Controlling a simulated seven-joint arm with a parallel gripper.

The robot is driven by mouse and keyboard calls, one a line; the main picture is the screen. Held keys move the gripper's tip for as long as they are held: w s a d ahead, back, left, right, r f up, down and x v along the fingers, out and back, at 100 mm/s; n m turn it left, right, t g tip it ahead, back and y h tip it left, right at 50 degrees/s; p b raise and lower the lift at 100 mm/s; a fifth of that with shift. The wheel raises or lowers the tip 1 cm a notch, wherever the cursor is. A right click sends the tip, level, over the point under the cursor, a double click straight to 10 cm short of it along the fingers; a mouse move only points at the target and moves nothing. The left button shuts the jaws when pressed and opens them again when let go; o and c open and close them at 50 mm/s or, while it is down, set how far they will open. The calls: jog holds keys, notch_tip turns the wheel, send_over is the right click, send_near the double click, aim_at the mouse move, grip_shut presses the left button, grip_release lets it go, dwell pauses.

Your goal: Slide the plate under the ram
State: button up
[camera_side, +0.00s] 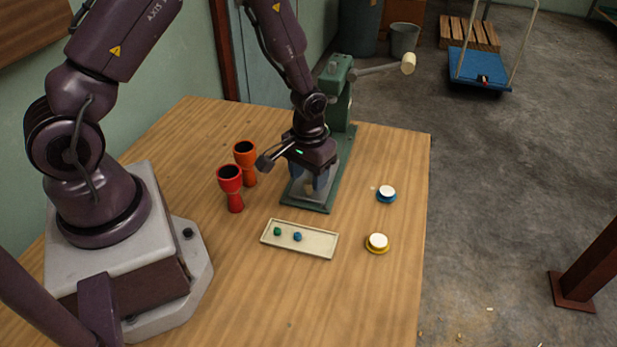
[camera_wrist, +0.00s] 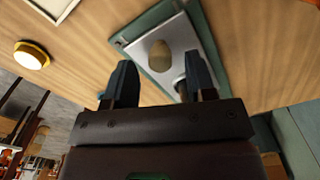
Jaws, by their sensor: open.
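The grey metal plate (camera_side: 300,192) lies on the green base of the press (camera_side: 340,90). In the wrist view the plate (camera_wrist: 203,62) has a tan oval on it; I cannot tell whether this is a hole or an object. My gripper (camera_side: 317,183) is pointed down over the plate, hiding part of it. In the wrist view its two fingers (camera_wrist: 160,64) are apart, with the plate beyond them and nothing clearly held. A dark round part (camera_wrist: 180,87) shows beside the right finger; it may be the ram. The ram is hidden by my arm in the side view.
A red goblet drum (camera_side: 231,186) and an orange one (camera_side: 246,163) stand left of the press. A cream tray (camera_side: 318,250) with small green and blue pieces lies in front. Blue-rimmed (camera_side: 387,195) and yellow-rimmed (camera_side: 377,243) round pieces lie right. The press lever (camera_side: 380,68) sticks out rightward.

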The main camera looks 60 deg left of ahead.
jog(key=shift+f, duration=0.6)
grip_shut()
jog(key=w+a, duration=0.7)
jog(key=shift+w, duration=0.1)
jog(key=shift+a, duration=0.1)
grip_release()
